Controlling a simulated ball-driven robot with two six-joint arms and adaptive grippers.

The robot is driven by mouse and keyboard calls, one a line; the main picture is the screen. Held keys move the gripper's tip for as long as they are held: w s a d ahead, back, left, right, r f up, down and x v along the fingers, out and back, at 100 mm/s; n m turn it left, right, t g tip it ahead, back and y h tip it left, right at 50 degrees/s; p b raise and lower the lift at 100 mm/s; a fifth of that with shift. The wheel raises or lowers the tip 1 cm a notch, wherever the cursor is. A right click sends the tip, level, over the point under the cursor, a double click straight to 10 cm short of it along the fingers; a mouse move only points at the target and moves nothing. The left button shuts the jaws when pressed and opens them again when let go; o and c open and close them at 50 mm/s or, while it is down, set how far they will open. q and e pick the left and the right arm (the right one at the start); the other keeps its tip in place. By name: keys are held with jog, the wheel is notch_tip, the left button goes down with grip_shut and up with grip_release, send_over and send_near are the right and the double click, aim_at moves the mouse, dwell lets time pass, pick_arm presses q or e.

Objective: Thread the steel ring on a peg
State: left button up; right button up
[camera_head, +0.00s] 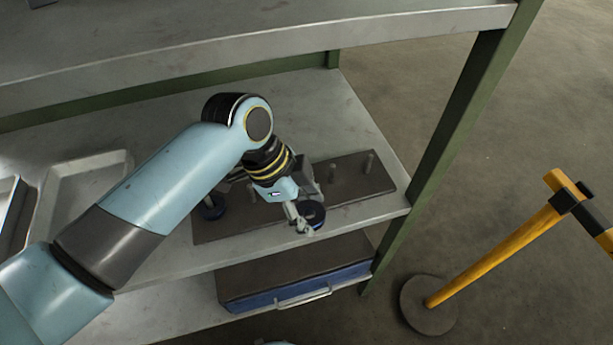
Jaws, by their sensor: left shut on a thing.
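My left gripper (306,226) is shut on a dark ring (316,212) at the front edge of the brown peg board (378,184). I cannot tell whether this ring touches the board. Short grey pegs stand on the board; one bare peg (369,161) is near its right end and another bare peg (332,172) is left of it, behind the held ring. A second dark round piece (212,208) is at the board's left part, partly hidden by my arm. My left wrist hides the middle of the board. My right gripper is not in view.
The board lies on a grey shelf (360,118), under an upper shelf (300,35). A green post (455,130) stands at the right. Grey trays (75,195) lie at the left. A blue case (300,288) sits below. A yellow barrier (495,250) stands on the floor.

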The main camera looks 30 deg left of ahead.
pick_arm(q)
jog(key=shift+w+a+f, duration=0.1)
jog(key=shift+w+a, duration=0.1)
jog(key=shift+w, duration=0.15)
jog(key=shift+w+a+b, duration=0.25)
jog(key=shift+a+b, duration=0.15)
jog(key=shift+b, duration=0.1)
jog(key=shift+w+a+f+b, duration=0.1)
jog(key=shift+w+a+b, duration=1.3)
jog(key=shift+w+a, duration=0.45)
jog(key=shift+w+a+f+b, duration=0.1)
jog(key=shift+w+a+b, duration=1.35)
jog(key=shift+a, duration=0.65)
jog(key=shift+f+b, duration=0.6)
jog(key=shift+f, duration=0.6)
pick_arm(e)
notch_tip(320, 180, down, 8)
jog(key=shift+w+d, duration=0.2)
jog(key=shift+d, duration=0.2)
pick_arm(q)
jog(key=o, duration=1.5)
jog(key=shift+o, duration=0.3)
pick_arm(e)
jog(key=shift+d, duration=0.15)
